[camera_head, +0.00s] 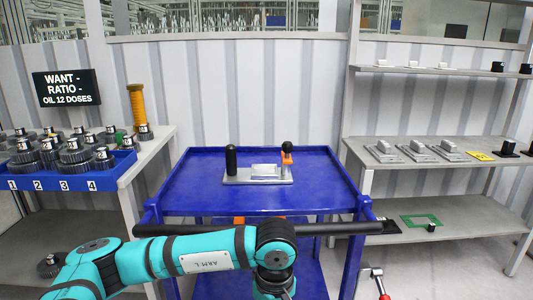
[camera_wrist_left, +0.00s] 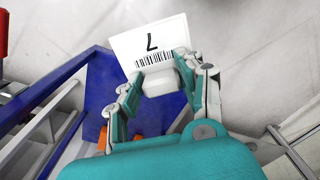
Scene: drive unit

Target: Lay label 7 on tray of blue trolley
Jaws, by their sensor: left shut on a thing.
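Label 7 (camera_wrist_left: 150,40) is a white card with a black 7 and a barcode. In the left wrist view my left gripper (camera_wrist_left: 160,82) is shut on its lower edge, and the card hangs over grey floor beside a blue part of the trolley (camera_wrist_left: 98,88). In the head view the blue trolley (camera_head: 200,193) stands in the middle, its top tray holding a grey fixture (camera_head: 263,173). My right gripper is in neither view.
The fixture has a black upright grip (camera_head: 231,160) and an orange lever (camera_head: 287,158). The tray's front and sides are bare. A blue crate of gears (camera_head: 70,180) is at left. A grey shelf (camera_head: 440,153) with several metal parts is at right.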

